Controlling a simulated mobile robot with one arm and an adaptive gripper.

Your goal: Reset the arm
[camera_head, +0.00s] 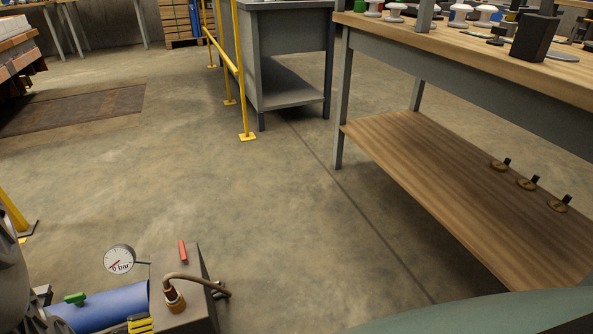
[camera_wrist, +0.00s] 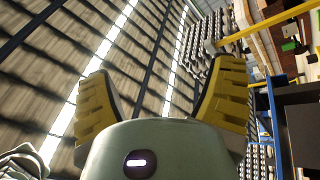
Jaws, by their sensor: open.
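My gripper (camera_wrist: 163,100) shows in the wrist view with its two yellow ribbed fingers spread wide apart. Nothing is between the fingers. Behind them the wrist view shows a slatted ceiling with bright light strips, so the gripper faces upward.
A wooden workbench (camera_head: 448,33) with a lower shelf (camera_head: 430,175) stands at the right. A grey bench (camera_head: 290,90) and yellow railing (camera_head: 239,75) stand at the back. A pressure gauge (camera_head: 119,260) and blue cylinder (camera_head: 112,308) are at the lower left. The middle floor is clear.

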